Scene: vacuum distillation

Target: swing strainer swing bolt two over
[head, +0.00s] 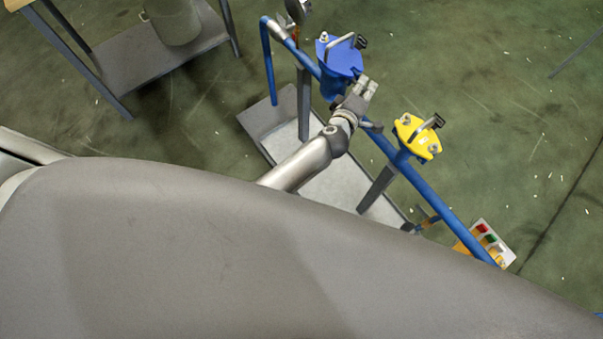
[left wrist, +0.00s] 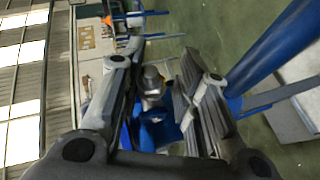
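The blue strainer (head: 338,60) stands on the blue pipe in the upper middle of the head view. A grey handle arches over its lid. A small bolt (head: 324,37) sits at the lid's left edge, and a dark-ended bolt (head: 361,42) sticks out at the right. My left gripper (head: 368,88) is at the strainer's lower right side. In the left wrist view its fingers are apart, with a grey metal bolt-like part (left wrist: 152,82) showing between them and blue metal behind. I cannot tell whether they touch it. My right gripper is out of view.
A yellow-lidded strainer (head: 417,136) stands on the same blue pipe (head: 440,205) to the right. A grey platform (head: 275,120) lies below. A control box (head: 487,240) with coloured buttons is at lower right. A grey table (head: 150,65) stands upper left. Green floor is open at right.

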